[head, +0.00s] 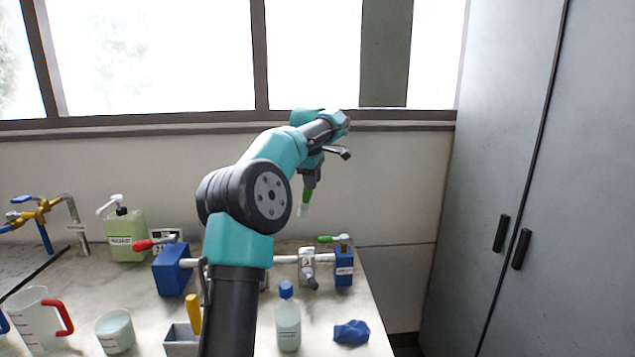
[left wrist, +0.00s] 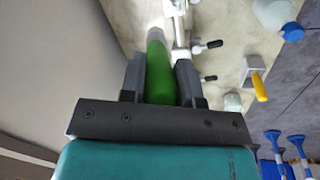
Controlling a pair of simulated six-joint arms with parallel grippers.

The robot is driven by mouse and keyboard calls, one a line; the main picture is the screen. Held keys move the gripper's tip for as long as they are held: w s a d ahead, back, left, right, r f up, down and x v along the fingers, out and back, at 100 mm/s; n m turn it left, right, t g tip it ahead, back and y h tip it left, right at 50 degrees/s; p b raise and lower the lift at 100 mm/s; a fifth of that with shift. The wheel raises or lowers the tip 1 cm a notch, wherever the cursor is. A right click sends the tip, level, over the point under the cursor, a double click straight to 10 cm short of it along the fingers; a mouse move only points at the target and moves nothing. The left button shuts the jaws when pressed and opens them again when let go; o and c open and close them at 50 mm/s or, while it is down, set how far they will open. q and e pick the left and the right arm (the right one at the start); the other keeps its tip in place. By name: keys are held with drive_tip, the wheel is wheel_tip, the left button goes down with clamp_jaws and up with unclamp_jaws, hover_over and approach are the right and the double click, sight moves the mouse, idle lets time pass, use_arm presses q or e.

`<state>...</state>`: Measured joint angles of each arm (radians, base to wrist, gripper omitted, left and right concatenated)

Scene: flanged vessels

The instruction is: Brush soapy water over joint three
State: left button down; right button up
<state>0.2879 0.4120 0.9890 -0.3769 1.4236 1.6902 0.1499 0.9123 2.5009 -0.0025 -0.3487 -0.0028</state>
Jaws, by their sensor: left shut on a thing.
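My left gripper (head: 312,180) is shut on a green-handled brush (head: 307,197). The brush hangs nearly upright, pale tip down, in the air above and behind the pipe run. The left wrist view shows its green handle (left wrist: 158,72) between both fingers (left wrist: 158,80). The pipe run (head: 286,259) lies between two blue blocks. A pale fitting (head: 306,262) with a small tag, seemingly marked 3, sits near its right end; I cannot be sure of the number. My arm hides the pipe's middle. A white cup (head: 115,331) of pale liquid stands at front left. My right gripper is not in view.
A blue-capped bottle (head: 288,322) and a crumpled blue cloth (head: 351,332) stand at the front. A red-handled jug (head: 38,318), a green pump bottle (head: 124,236) and a yellow-handled tool (head: 193,312) are at left. A grey cabinet (head: 515,180) stands right of the bench.

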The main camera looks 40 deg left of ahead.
sight(307, 195)
use_arm(q)
drive_tip(key=shift+f, duration=0.1)
drive_tip(key=shift+s+d+x, duration=0.1)
drive_tip(key=shift+s+x, duration=0.1)
drive_tip(key=shift+x, duration=1)
drive_tip(key=shift+s+d+x, duration=0.15)
drive_tip(key=shift+s+x, duration=0.05)
drive_tip(key=shift+x, duration=0.95)
drive_tip(key=shift+f, duration=0.1)
drive_tip(key=n, duration=0.3)
drive_tip(key=n+g, duration=0.1)
drive_tip(key=n, duration=0.2)
drive_tip(key=n+y, duration=0.1)
drive_tip(key=n, duration=0.2)
drive_tip(key=shift+r, duration=0.3)
